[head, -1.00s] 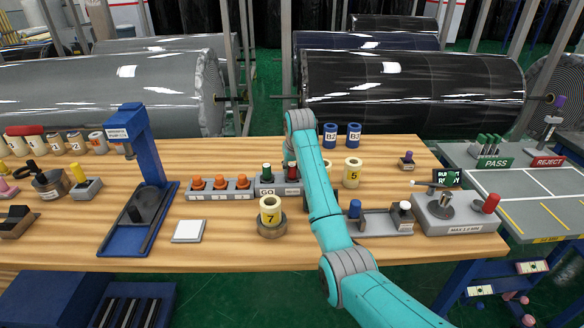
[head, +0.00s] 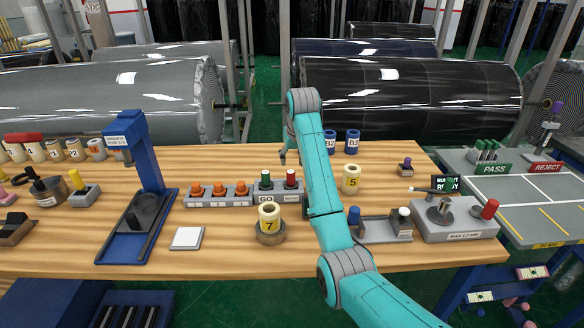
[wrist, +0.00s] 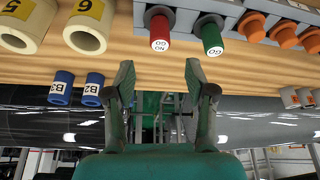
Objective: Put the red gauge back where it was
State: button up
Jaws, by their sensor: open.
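The red gauge (head: 291,179) stands upright in the right part of the grey GO / NO GO holder (head: 278,192), beside the green gauge (head: 265,180). In the wrist view, which looks upside down, the red gauge (wrist: 160,32) carries a NO GO label and the green gauge (wrist: 211,38) a GO label. My gripper (wrist: 160,66) is open, with nothing between its fingers, and is apart from the red gauge. In the head view, my gripper (head: 287,156) is behind the holder, partly hidden by my arm.
Orange pegs (head: 220,188) stand left of the holder. Roll core 7 (head: 268,218) is in front, core 5 (head: 351,178) to the right, blue cores B2 (head: 329,143) and B3 (head: 352,142) behind. A blue press (head: 140,190) stands left. Large wrapped rolls (head: 410,95) lie beyond the table.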

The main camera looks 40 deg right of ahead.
jog(key=shift+v, duration=1.4)
